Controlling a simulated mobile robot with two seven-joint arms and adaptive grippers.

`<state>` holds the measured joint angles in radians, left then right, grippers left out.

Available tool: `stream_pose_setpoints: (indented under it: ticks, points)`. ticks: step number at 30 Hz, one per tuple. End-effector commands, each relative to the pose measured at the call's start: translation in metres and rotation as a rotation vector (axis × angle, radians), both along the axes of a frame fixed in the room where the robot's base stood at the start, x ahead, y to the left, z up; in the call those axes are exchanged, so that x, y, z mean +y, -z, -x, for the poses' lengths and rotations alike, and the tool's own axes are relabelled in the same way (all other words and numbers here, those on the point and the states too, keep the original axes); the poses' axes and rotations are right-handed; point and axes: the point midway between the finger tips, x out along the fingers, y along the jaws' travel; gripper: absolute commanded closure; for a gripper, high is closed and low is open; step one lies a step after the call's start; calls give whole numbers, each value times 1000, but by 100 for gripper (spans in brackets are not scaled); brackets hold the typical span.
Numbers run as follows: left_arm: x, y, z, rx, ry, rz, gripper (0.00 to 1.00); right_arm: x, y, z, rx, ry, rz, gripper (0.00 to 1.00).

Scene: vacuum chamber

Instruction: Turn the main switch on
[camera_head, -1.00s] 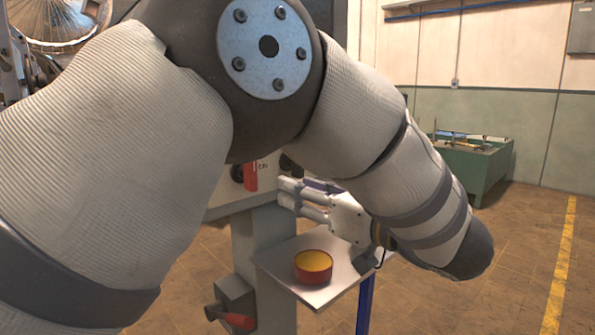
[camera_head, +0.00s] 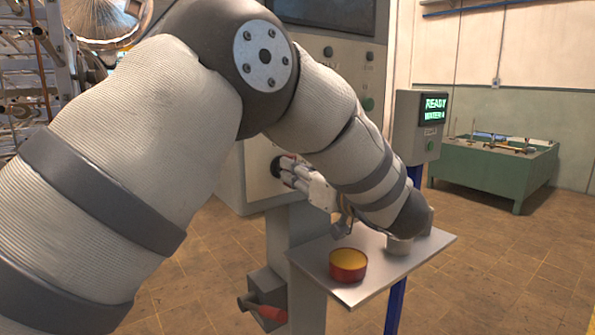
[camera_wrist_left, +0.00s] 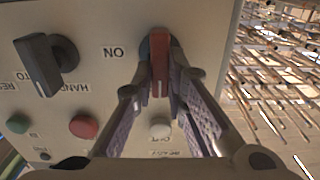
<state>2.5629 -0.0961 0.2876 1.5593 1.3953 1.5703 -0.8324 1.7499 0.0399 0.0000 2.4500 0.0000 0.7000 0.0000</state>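The main switch (camera_wrist_left: 160,66) is a red handle on a dark round base, upright in the left wrist view. The word ON is printed upside down to its left, and a label that seems to read OFF is below it. My left gripper (camera_wrist_left: 159,82) has its open fingers on both sides of the red handle, close to it; contact cannot be made out. In the head view my left gripper (camera_head: 288,173) is at the face of the grey cabinet (camera_head: 232,175), with the switch mostly hidden. My right gripper is in neither view.
A black selector knob (camera_wrist_left: 45,63), a red button (camera_wrist_left: 84,126) and a green button (camera_wrist_left: 18,123) are beside the switch. Below the cabinet, a shelf (camera_head: 425,246) holds a red-rimmed bowl (camera_head: 348,266). A display box (camera_head: 420,125) reads READY.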

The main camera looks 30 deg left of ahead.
Motion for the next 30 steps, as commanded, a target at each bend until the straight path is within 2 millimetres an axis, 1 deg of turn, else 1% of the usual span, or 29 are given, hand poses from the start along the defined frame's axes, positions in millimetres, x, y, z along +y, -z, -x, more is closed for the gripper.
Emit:
stream_pose_setpoints:
  ticks: [8,14,20,30]
  points:
    - [0,0,0,5,-1,-2,100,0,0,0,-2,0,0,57]
    - [0,-2,0,58,-1,-25,100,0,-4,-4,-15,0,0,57]
    - [-1,-2,0,185,-1,-78,100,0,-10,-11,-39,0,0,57]
    - [-1,1,-3,485,-1,-201,100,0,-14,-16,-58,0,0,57]
